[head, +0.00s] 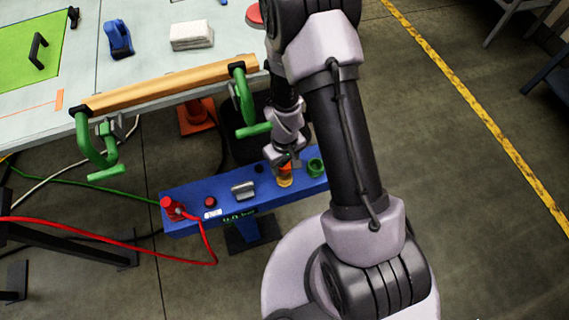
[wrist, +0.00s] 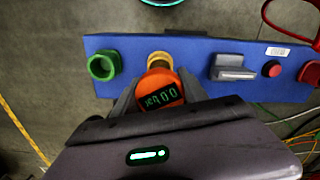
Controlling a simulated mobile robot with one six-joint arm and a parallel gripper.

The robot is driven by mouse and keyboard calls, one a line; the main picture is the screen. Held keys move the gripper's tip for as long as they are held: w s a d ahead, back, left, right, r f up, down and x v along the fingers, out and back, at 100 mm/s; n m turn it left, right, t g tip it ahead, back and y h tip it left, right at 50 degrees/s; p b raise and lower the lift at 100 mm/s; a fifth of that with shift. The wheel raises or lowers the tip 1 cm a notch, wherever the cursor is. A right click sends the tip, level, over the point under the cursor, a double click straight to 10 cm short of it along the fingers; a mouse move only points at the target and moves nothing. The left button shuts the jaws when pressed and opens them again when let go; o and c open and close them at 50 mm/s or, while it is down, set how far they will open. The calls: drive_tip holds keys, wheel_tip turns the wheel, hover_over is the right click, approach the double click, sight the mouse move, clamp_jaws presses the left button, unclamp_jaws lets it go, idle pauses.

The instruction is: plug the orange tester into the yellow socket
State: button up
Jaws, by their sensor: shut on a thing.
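The orange tester (wrist: 162,88) is between the two fingers of my gripper (wrist: 158,94) in the wrist view, its round display facing the camera and seeming to read 0.0 bar. The gripper is shut on it. The yellow socket (wrist: 158,60) shows just beyond the tester on the blue panel, partly hidden by it. In the head view the tester (head: 285,168) is directly over the yellow socket (head: 285,182), below my gripper (head: 284,160). The two look touching or very close. I cannot tell whether the tester is seated.
The blue panel (head: 230,198) also bears a green socket (head: 315,165), a grey latch-like block (head: 243,190), a red button (head: 210,202) and a red plug (head: 170,206) with a red hose. A table with a wooden bar (head: 165,86) and green clamps stands behind.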

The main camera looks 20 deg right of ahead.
drive_tip(key=shift+f, duration=0.2)
drive_tip(key=shift+f+b, duration=0.5)
drive_tip(key=shift+b, duration=0.15)
drive_tip(key=shift+f+b, duration=1.1)
drive_tip(key=shift+f, duration=0.1)
drive_tip(key=o, duration=1.4)
wheel_tip(320, 180, up, 18)
drive_tip(key=p, duration=0.6)
drive_tip(key=shift+f+p, duration=0.25)
drive_tip(key=shift+p, duration=0.15)
drive_tip(key=shift+s, duration=0.1)
